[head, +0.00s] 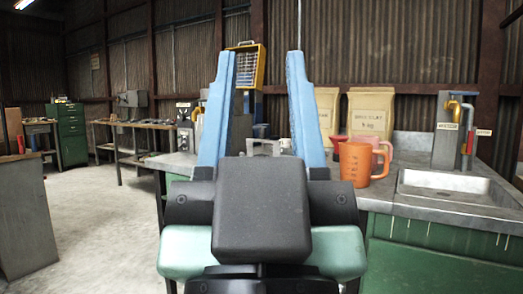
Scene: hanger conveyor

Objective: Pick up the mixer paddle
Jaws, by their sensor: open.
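My gripper (261,60) fills the middle of the head view. Its two blue fingers point up and away from me and stand wide apart, with nothing held between them. I cannot make out a mixer paddle for certain. A small pale grey object (263,147) shows low between the fingers at the counter, partly hidden by my gripper, and I cannot tell what it is. The gripper and its dark wrist hide much of the counter's left part.
A sink (450,186) with pipes is at right. Workbenches and a green drawer cabinet (70,133) stand back left. The left floor (105,225) is clear.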

